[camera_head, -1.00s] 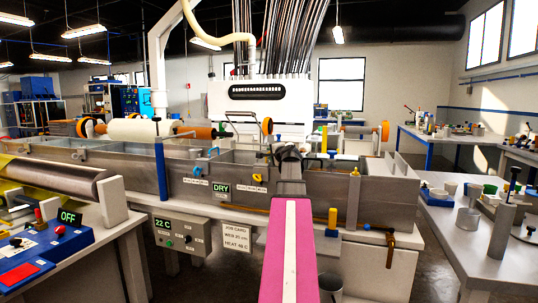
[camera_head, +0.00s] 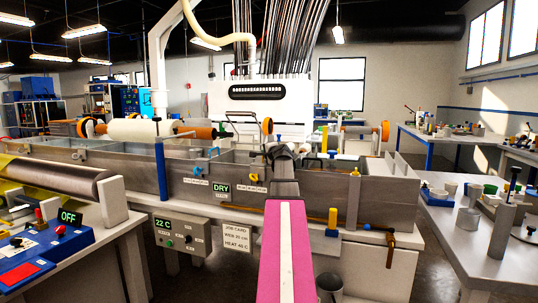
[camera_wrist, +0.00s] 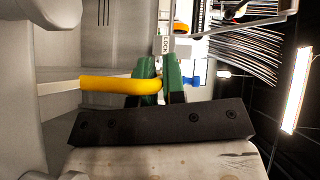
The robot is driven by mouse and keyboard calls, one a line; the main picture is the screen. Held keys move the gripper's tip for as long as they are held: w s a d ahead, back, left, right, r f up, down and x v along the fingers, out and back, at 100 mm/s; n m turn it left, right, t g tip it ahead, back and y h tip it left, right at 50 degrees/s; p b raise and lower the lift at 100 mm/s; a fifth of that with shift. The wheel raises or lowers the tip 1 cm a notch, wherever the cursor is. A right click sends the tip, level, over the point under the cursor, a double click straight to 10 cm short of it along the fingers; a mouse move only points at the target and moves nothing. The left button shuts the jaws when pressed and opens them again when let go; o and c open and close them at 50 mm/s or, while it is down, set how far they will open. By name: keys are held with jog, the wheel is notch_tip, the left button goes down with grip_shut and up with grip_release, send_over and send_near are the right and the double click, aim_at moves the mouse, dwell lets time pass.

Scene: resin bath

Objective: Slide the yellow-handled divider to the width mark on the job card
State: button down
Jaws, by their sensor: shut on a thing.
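The yellow handle (camera_wrist: 108,84) of the divider runs across the left of the wrist view and ends at my gripper. My gripper (camera_wrist: 160,82) has green fingertips and is shut on this yellow handle. In the head view my gripper (camera_head: 283,158) is over the front of the long steel bath (camera_head: 130,172), and the arm hides the divider's handle. The job card (camera_head: 238,238) on the bath's front reads WEB 20 cm and HEAT 45 C. The width mark itself is too small to make out.
A DRY display (camera_head: 221,188) and a 22 C control box (camera_head: 180,238) are on the bath's front. A blue post (camera_head: 161,168) and a yellow cylinder (camera_head: 332,217) stand along it. A roller bench is at left, a cluttered table (camera_head: 500,265) at right. A LOCK label (camera_wrist: 166,45) shows near the fingers.

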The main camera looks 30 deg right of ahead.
jog(key=w+a, duration=0.5)
jog(key=w, duration=0.1)
jog(key=shift+w+a, duration=0.3)
jog(key=shift+w, duration=0.05)
jog(key=c, duration=1.2)
grip_release()
jog(key=shift+w+a, duration=0.1)
jog(key=shift+s, duration=0.2)
jog(key=s+r, duration=0.1)
jog(key=s, duration=0.9)
jog(key=shift+s+a+r, duration=0.2)
jog(key=shift+a, duration=0.25)
